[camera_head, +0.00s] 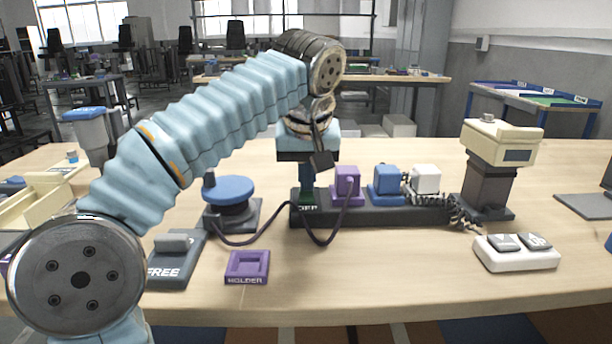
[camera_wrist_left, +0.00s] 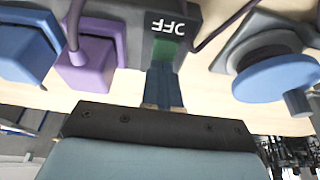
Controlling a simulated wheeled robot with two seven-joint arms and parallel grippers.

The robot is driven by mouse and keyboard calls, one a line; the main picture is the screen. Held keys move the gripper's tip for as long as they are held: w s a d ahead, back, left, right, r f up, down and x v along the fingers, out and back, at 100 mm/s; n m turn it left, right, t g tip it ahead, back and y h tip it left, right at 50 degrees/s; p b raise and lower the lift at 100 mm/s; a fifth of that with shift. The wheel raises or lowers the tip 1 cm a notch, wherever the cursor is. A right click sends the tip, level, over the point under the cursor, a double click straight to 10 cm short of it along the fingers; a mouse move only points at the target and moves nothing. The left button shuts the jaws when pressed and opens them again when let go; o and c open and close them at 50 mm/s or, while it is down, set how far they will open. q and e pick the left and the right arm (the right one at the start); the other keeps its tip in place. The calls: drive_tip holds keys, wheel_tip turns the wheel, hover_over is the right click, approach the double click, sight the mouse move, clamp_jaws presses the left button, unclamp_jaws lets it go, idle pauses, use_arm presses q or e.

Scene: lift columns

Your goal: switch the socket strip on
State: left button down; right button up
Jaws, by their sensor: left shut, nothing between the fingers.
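The black socket strip (camera_head: 380,215) lies on the wooden table, with a purple plug (camera_head: 347,182), a blue plug (camera_head: 387,180) and a white plug (camera_head: 425,178) in it. Its green switch (camera_wrist_left: 167,50) is at the strip's left end, with the word OFF showing beside it. My left gripper (camera_head: 308,192) points down at the switch, its fingers together and empty. In the left wrist view the fingertips (camera_wrist_left: 163,68) overlap the switch's edge; I cannot tell whether they touch it. My right gripper is not in view.
A blue round knob (camera_head: 229,189) on a dark base stands left of the strip. In front are a grey FREE block (camera_head: 175,262) and a purple HOLDER (camera_head: 247,267). A white double switch box (camera_head: 516,253) and a beige-topped device (camera_head: 487,185) stand at right. The front middle is clear.

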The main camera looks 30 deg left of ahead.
use_arm(q)
drive_tip(key=shift+f, duration=0.15)
drive_tip(key=shift+w+f, duration=0.1)
drive_tip(key=shift+f, duration=0.15)
drive_tip(key=shift+s+d, duration=0.45)
drive_tip(key=shift+s, duration=0.25)
